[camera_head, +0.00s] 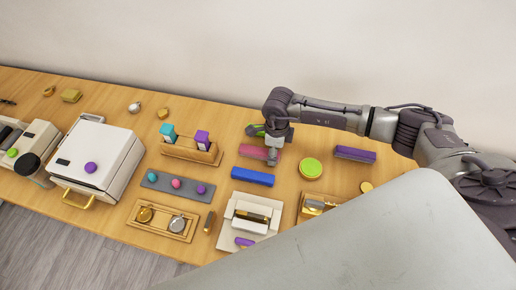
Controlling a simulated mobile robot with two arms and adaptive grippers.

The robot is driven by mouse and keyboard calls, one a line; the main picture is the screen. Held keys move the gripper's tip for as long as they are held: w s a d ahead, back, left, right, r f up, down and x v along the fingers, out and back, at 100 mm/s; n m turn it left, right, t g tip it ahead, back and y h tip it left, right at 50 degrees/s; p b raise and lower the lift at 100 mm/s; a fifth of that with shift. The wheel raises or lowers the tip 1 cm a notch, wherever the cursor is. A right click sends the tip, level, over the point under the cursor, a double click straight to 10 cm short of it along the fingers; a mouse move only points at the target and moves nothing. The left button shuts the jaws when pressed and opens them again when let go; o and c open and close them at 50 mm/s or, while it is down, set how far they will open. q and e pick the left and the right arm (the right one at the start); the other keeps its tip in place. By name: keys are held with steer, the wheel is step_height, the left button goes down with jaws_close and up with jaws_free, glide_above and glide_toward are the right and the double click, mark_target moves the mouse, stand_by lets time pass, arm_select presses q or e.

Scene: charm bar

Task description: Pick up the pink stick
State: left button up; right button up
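The pink stick (251,151) lies on the wooden table, just behind a longer blue stick (252,177). My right gripper (273,157) reaches in from the right and points down at the right end of the pink stick, hiding part of it. Its fingertips are too small and covered to show whether they are open or shut, or whether they touch the stick. My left gripper is not in view.
A green object (255,130) sits partly behind my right gripper. A green-topped round thing (311,168) and a purple block (355,154) stand to the right. A wooden holder (190,151) stands left, and a white box (98,160) farther left.

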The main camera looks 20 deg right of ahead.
steer(key=shift+c, duration=0.6)
steer(key=shift+s, duration=0.1)
steer(key=c, duration=0.6)
steer(key=shift+s+r, duration=0.1)
jaws_close()
